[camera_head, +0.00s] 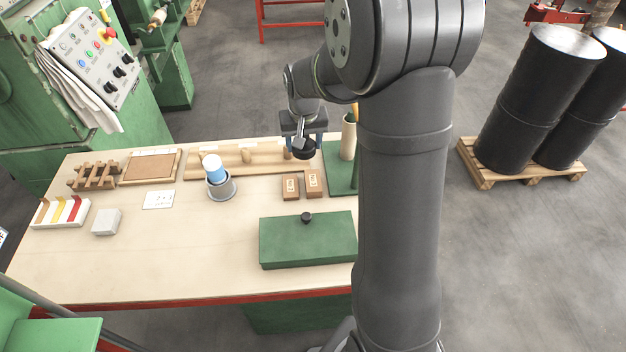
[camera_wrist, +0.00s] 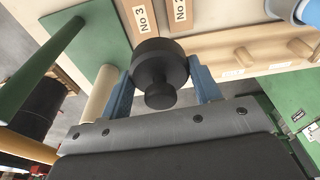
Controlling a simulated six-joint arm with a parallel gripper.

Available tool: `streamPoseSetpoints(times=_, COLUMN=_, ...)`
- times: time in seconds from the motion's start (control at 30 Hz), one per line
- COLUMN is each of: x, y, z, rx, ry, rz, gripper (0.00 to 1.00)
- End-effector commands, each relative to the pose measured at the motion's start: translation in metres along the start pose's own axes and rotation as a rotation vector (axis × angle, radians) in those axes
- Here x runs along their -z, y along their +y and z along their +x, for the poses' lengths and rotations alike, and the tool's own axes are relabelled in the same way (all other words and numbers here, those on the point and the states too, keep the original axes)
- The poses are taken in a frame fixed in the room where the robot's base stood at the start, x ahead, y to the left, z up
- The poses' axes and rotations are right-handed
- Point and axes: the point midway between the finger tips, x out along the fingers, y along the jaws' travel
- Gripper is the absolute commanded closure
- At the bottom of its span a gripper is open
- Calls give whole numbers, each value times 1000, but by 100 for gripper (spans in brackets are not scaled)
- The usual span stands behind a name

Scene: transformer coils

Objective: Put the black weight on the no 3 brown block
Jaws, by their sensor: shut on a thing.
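My gripper (camera_head: 303,138) is shut on the black weight (camera_head: 304,150), a round disc with a knob. In the wrist view the weight (camera_wrist: 158,72) sits between the blue fingertips. It is held in the air, appearing behind the brown blocks in the head view. The no 3 brown block (camera_head: 314,184) stands at the right of the pair, its label (camera_wrist: 144,18) readable in the wrist view. The no 2 brown block (camera_head: 290,188) is beside it, with its label (camera_wrist: 180,12) partly cut off. The top of the no 3 block looks empty.
A green box (camera_head: 308,245) with a black knob lies in front of the blocks. A grey cup (camera_head: 222,190) with a blue-and-white cylinder stands left. A green plate (camera_head: 342,178) with an upright tube (camera_head: 349,140) is at right. A wooden peg rack (camera_head: 215,168) runs behind.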

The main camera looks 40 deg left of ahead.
Motion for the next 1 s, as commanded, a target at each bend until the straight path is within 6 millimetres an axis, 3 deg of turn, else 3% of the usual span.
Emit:
streamPoseSetpoints(times=0.2, x=-16, y=21, z=5, rx=-8, ry=0, rz=54, gripper=90)
streamPoseSetpoints(times=0.5, x=-24, y=22, z=52, rx=-8, ry=0, rz=56, gripper=90)
streamPoseSetpoints(times=1.0, x=-30, y=21, z=96, rx=-8, ry=2, rz=56, gripper=90)
